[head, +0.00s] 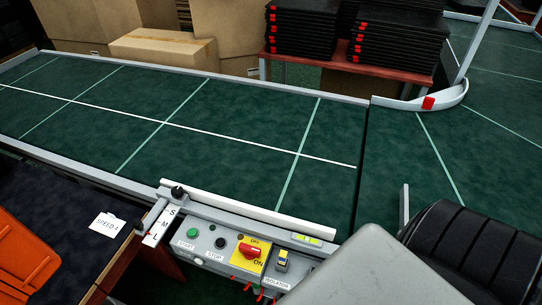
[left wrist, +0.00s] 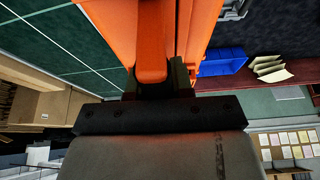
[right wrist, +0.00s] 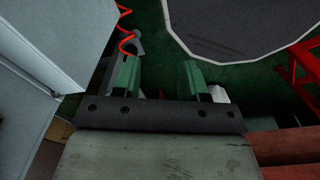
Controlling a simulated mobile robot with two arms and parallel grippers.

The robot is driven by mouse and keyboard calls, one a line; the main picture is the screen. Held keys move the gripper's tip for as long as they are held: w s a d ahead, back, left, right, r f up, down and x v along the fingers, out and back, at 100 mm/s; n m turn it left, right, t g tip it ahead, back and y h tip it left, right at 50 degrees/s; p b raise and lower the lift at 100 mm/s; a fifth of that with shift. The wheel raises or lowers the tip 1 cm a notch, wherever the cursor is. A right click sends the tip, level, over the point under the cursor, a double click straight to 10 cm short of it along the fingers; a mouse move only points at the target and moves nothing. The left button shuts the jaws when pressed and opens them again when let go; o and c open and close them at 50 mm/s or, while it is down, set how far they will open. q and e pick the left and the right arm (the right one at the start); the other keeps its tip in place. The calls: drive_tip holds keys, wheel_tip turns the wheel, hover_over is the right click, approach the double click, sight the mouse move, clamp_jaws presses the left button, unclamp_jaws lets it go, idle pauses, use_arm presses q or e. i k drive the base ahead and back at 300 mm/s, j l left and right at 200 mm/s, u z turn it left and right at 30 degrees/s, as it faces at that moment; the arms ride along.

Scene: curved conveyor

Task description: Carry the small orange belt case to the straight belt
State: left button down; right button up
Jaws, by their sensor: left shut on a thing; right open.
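The orange belt case (head: 32,248) shows at the left edge of the head view, partly out of frame. In the left wrist view the orange case (left wrist: 195,25) fills the top middle. My left gripper (left wrist: 153,80) is shut on an orange part of it, which looks like its handle. The straight belt (head: 170,120) is a dark green surface with white and pale green lines, bare where I see it. My right gripper (right wrist: 160,75) is open and empty in the right wrist view, with nothing between its green fingers.
A control box (head: 235,250) with a red knob and a white guide bar (head: 245,212) stand at the belt's near edge. A grey side rail (head: 90,172) runs along it. Cardboard boxes (head: 165,50) and a red table with black stacks (head: 345,65) stand behind.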

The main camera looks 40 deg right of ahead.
sight(263, 182)
drive_tip(key=z, duration=2.55)
drive_tip(key=j+z, duration=0.15)
drive_tip(key=j, duration=0.4)
drive_tip(key=k+j+z, duration=0.15)
drive_tip(key=j, duration=0.4)
drive_tip(key=j+z, duration=0.15)
drive_tip(key=j, duration=0.35)
drive_tip(key=k, duration=0.05)
